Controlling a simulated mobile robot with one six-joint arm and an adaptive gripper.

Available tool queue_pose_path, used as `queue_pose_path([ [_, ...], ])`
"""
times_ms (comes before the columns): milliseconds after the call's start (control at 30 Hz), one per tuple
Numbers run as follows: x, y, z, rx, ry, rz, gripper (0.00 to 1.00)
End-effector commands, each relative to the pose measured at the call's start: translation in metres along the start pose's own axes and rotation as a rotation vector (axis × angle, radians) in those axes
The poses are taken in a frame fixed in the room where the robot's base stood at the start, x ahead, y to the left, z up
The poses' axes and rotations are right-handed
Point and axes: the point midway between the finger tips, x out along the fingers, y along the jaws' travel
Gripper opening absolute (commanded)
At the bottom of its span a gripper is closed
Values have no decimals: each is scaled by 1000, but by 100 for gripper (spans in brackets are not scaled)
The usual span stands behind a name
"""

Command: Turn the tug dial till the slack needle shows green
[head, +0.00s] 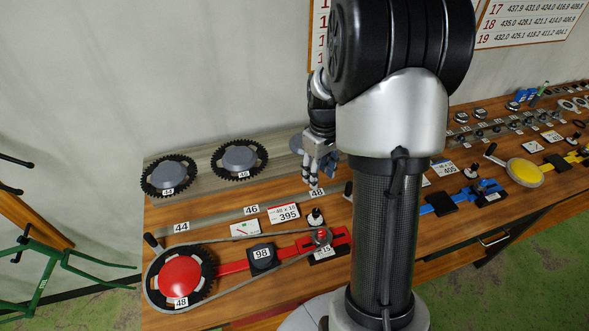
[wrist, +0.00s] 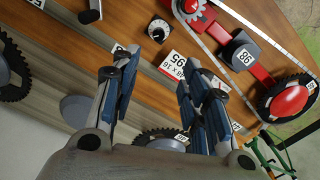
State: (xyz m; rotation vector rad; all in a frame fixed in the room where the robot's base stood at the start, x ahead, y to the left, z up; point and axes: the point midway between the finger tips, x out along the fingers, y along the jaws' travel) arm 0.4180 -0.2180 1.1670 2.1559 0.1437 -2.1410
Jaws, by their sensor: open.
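The tug dial, a black knob on a white base (head: 315,218), stands on the bench beside the red chain rig (head: 235,267). It also shows in the wrist view (wrist: 159,29), beyond my fingertips. A small white gauge card (head: 245,228) with a coloured scale lies left of the 395 card; its needle is too small to read. In the wrist view it is not clearly seen, perhaps behind a finger. My gripper (head: 314,183) is open and empty, above the bench behind the dial. Its spread fingers also show in the wrist view (wrist: 163,75). Nothing touches the dial.
A chain runs around the large red-hubbed sprocket (head: 181,277) and a small red one near the dial. A black block marked 98 (head: 263,255) sits between. Two spare sprockets (head: 239,159) lie at the back left. Blue (head: 466,197) and yellow (head: 525,171) rigs stand right.

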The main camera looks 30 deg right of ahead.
Motion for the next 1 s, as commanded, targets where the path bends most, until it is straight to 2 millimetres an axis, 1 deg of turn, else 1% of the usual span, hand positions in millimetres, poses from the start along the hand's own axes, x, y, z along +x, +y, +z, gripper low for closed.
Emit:
queue_pose_path([
  [33, 2, 4, 1, 0, -6, -4, 41],
  [167, 12, 6, 1, -4, -8, -7, 41],
  [267, 26, 5, 1, -4, -11, -8, 41],
  [800, 141, 4, 2, -3, -10, -8, 41],
  [900, 157, 4, 2, -3, -9, -7, 41],
  [1000, 169, 4, 2, -3, -8, -6, 41],
])
